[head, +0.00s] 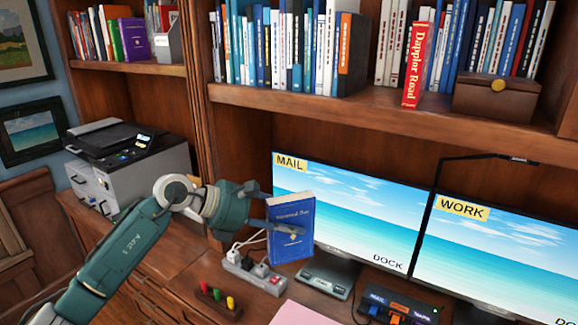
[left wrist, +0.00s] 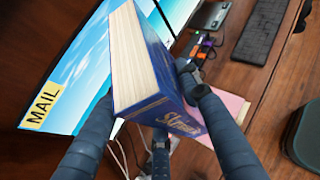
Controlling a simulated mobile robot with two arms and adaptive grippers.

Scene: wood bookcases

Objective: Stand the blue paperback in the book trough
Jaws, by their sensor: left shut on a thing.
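The blue paperback (head: 291,230) is held upright, slightly tilted, in front of the left part of the MAIL monitor in the head view. Its cover with pale lettering faces me. My left gripper (head: 277,226) is shut on it, with fingers reaching across from the left. In the left wrist view the blue paperback (left wrist: 150,70) shows its cream page edges and part of its spine between the dark fingers. I cannot make out a book trough with certainty in either view. My right gripper is not in view.
Below the book are a power strip (head: 252,271) with plugs and a small stand with coloured pegs (head: 217,300). Monitors (head: 345,215) stand behind. A full bookshelf (head: 400,107) with a red book (head: 417,65) and wooden box (head: 497,98) is above. A printer (head: 130,165) is left.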

